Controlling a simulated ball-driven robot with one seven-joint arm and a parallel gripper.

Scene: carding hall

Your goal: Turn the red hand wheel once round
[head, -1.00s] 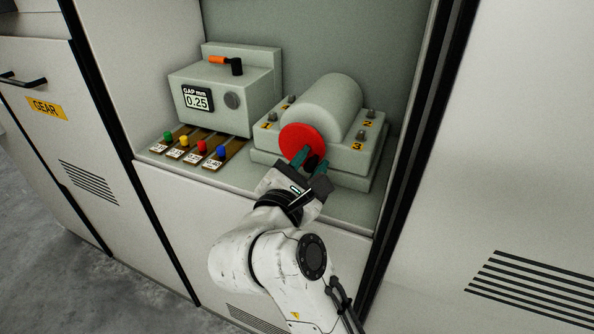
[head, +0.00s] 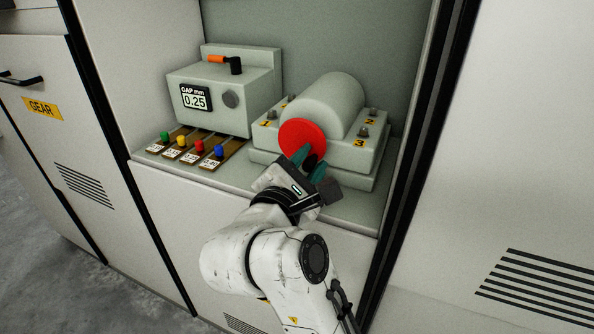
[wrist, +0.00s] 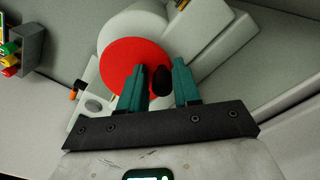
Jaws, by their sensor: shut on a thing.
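The red hand wheel (head: 303,141) is a flat red disc on the front of a pale green rounded housing (head: 331,103) in the recess. It also shows in the wrist view (wrist: 134,62). A dark knob (wrist: 161,81) stands at the lower right part of the wheel's face. My gripper (head: 309,162) is at the wheel's lower right edge, its teal fingers on either side of the knob and shut on it. In the wrist view my gripper (wrist: 160,84) shows the knob between its fingers. In the head view the fingers partly hide the knob.
A gauge box (head: 222,92) reading "GAP mm 0.25" stands left of the housing. Gauge strips with green, yellow, red and blue knobs (head: 201,150) lie in front of it. Numbered bolts sit on the housing base. The recess's right wall (head: 405,130) is close by.

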